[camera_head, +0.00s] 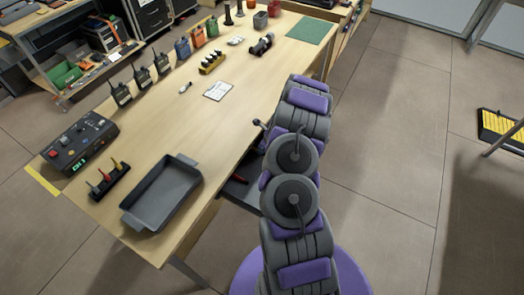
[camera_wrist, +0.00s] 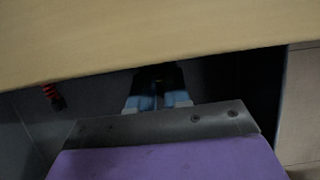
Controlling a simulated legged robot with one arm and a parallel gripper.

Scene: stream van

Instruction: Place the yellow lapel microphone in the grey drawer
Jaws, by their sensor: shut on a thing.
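A black stand (camera_head: 110,183) on the table's near left holds several small coloured pieces. One is yellow (camera_head: 117,164), perhaps the yellow lapel microphone, too small to be sure. The grey drawer (camera_head: 236,192) shows below the table's right edge, pulled out, partly behind my arm. A red thing lies in it; a red coiled piece (camera_wrist: 51,94) shows left in the wrist view. My gripper (camera_wrist: 158,103) is low by the table edge, its pale blue fingers closed on a dark thing (camera_wrist: 159,76) that I cannot identify. My arm hides the gripper in the head view.
The tabletop edge (camera_wrist: 140,65) lies just above the gripper.

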